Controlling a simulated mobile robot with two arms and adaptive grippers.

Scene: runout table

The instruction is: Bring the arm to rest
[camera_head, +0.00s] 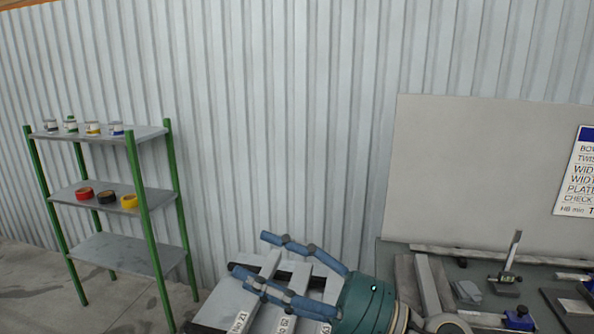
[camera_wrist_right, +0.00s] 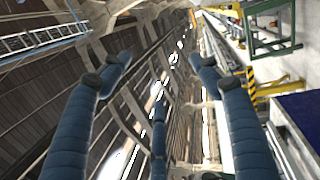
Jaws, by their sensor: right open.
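My right gripper (camera_head: 254,254) comes in at the bottom middle of the head view, with a teal wrist and blue jointed fingers pointing left. The fingers are spread open with nothing between them. They show over grey labelled plates (camera_head: 232,306); I cannot tell how high above them. In the right wrist view the blue fingers of the right gripper (camera_wrist_right: 148,80) stand apart and empty, facing a distant hall with a ladder and yellow structures. My left gripper is not in view.
A green-framed shelf (camera_head: 110,254) at left holds small tins (camera_head: 92,128) and red, black and yellow tape rolls (camera_head: 107,196). A grey table (camera_head: 394,254) at right carries metal bars and a height gauge (camera_head: 508,265). A grey board (camera_head: 470,170) stands behind it.

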